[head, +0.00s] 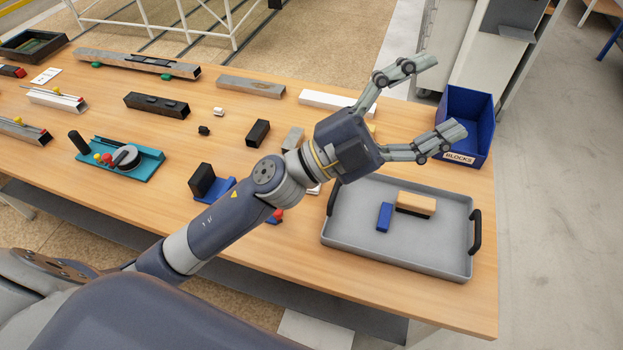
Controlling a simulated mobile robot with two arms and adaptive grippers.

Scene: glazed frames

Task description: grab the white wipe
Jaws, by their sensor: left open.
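My left gripper (440,97) is open and empty, its two fingers spread towards the right, above the table's far right part near the blue bin. I cannot pick out the white wipe for certain. A small white piece (314,190) shows beside my left wrist, mostly hidden by the arm. A flat white card with dark marks (45,76) lies at the far left of the table. A long white bar (327,102) lies near the back edge, left of the gripper. My right gripper is not in view.
A grey tray (348,238) with black handles holds a blue block (384,217) and a tan-topped block (416,204). A blue bin labelled BLOCKS (459,157) stands at the right. A teal fixture (148,170) and several dark blocks and bars occupy the wooden table (95,212).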

